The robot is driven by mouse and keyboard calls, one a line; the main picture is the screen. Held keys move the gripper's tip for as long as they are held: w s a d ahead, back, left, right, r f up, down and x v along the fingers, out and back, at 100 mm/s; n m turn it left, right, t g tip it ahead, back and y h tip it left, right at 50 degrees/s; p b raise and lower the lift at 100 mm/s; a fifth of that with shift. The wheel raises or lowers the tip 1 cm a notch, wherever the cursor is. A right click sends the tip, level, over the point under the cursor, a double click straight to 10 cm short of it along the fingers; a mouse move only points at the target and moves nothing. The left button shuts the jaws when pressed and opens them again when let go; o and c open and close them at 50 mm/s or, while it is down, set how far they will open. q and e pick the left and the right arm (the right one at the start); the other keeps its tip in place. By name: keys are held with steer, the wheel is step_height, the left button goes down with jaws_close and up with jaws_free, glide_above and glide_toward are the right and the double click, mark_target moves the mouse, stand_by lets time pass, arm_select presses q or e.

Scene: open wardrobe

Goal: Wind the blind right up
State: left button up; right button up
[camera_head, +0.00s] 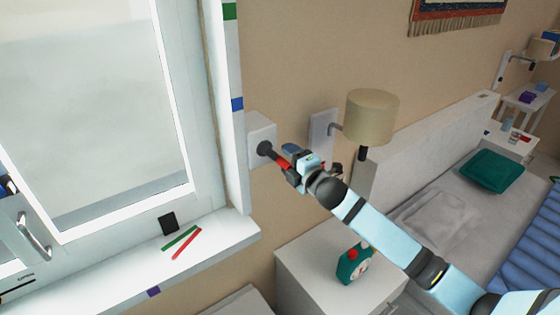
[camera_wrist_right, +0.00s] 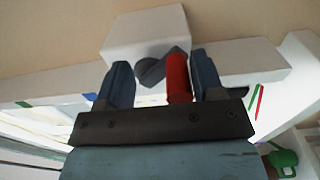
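A white box (camera_head: 261,128) on the wall right of the window carries a dark round hub (camera_head: 264,148) with a red crank handle (camera_head: 281,163). My right gripper (camera_head: 287,160) is at this handle. In the right wrist view its two fingers (camera_wrist_right: 163,82) stand apart, with the red handle (camera_wrist_right: 178,78) between them, close to the right finger, and a gap on the left. I cannot tell whether the handle touches that finger. The window pane (camera_head: 95,110) is pale grey; I cannot make out a separate blind edge. My left gripper is not identifiable in view.
The white windowsill (camera_head: 215,238) holds a green stick, a red stick (camera_head: 187,243) and a dark square. A wall lamp (camera_head: 371,115) hangs just right of the crank. Below stands a white bedside cabinet (camera_head: 310,265) with a green and red object (camera_head: 353,264); a bed lies right.

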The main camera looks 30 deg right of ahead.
arm_select(q)
steer(key=shift+r+p, duration=0.75)
arm_select(e)
steer(key=s+d, duration=0.1)
steer(key=s, duration=0.7)
arm_select(q)
steer(key=shift+s+a+f+n, duration=0.2)
steer(key=shift+a+f+n, duration=0.15)
steer(key=shift+f, duration=0.4)
arm_select(e)
steer(key=s+a+f+m+g, duration=0.2)
steer(key=s+a+f+m, duration=0.2)
steer(key=s+f, duration=0.4)
steer(key=s+a+f+m+g, duration=0.2)
steer(key=s+a+f+m, duration=0.3)
steer(key=s+f+m, duration=0.2)
steer(key=s+a+f+m+g, duration=0.3)
steer(key=s+a+f+m, duration=0.2)
steer(key=s+f, duration=0.5)
step_height(320, 180, down, 3)
steer(key=shift+s+a+r+m, duration=0.1)
steer(key=shift+s+a+m, duration=0.1)
steer(key=shift+s+m, duration=0.3)
arm_select(q)
steer(key=shift+w+r, duration=0.1)
steer(key=shift+r, duration=0.15)
arm_select(e)
steer(key=shift+w, duration=0.15)
